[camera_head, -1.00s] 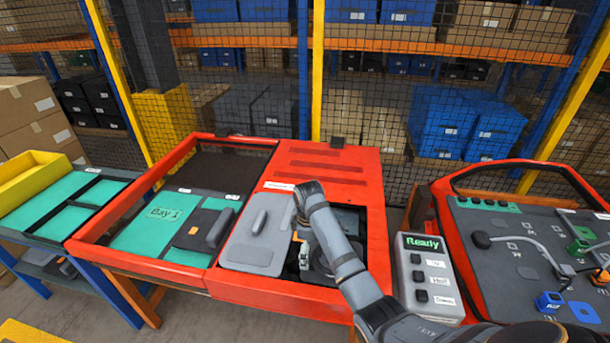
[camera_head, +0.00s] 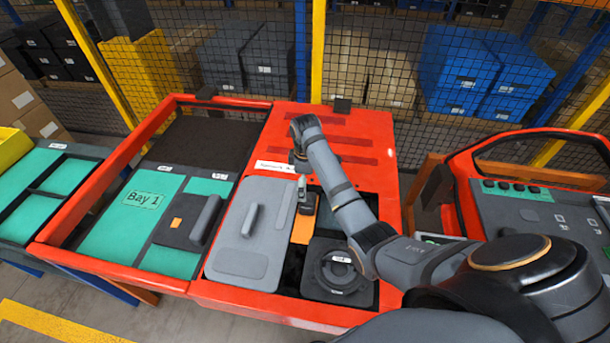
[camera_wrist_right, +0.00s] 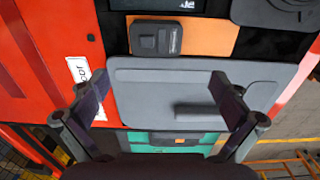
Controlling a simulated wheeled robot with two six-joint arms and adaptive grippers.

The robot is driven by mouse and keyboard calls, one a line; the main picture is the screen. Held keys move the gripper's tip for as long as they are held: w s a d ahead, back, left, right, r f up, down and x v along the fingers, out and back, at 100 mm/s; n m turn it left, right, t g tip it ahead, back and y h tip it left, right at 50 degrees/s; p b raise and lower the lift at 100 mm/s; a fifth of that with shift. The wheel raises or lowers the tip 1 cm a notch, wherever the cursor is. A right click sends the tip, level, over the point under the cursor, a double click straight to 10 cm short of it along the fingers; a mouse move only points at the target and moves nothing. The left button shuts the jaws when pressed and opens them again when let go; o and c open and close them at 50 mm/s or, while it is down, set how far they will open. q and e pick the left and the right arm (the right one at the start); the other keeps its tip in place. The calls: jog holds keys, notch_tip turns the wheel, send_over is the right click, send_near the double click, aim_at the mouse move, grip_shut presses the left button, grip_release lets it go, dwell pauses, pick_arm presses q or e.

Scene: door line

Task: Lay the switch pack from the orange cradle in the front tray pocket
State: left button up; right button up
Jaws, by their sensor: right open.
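The switch pack (camera_head: 308,203) is a small dark block on the orange cradle (camera_head: 302,231), in the red machine's open bay. In the right wrist view the dark pack (camera_wrist_right: 156,38) sits on the orange plate (camera_wrist_right: 218,38), above the grey lid. My right gripper (camera_wrist_right: 158,88) is open and empty, its two fingers spread over the lid. In the head view it (camera_head: 302,186) is beside the pack, partly hidden by its wrist. The tray (camera_head: 65,153) with teal pockets stands at the far left; its front pocket (camera_head: 36,215) looks empty. My left gripper is out of view.
The grey handled lid (camera_head: 252,262) lies left of the cradle. A dark round-topped unit (camera_head: 335,270) sits in front of the cradle. Bay 1 (camera_head: 142,203), with a handled dark cover (camera_head: 187,222), lies between machine and tray. A mesh fence stands behind.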

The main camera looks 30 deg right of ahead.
send_over(308, 204)
jog(key=w, duration=0.1)
notch_tip(308, 204, down, 4)
jog(key=shift+w+f+p, duration=0.1)
jog(key=shift+w+p, duration=0.05)
jog(key=shift+p, duration=0.15)
notch_tip(308, 204, down, 4)
jog(key=shift+w+f, duration=0.1)
jog(key=shift+w, duration=0.05)
jog(key=shift+a+f, duration=0.1)
jog(key=shift+f, duration=0.4)
jog(key=shift+c, duration=0.3)
jog(key=c, duration=1)
jog(key=o, duration=0.5)
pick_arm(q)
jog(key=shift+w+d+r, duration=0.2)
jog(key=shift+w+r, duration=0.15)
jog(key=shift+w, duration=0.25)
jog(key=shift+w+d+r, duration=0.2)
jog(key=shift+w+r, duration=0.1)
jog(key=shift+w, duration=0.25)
pick_arm(e)
jog(key=c, duration=1.1)
pick_arm(q)
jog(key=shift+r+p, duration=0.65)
jog(key=shift+p, duration=0.15)
pick_arm(e)
jog(key=shift+r, duration=0.55)
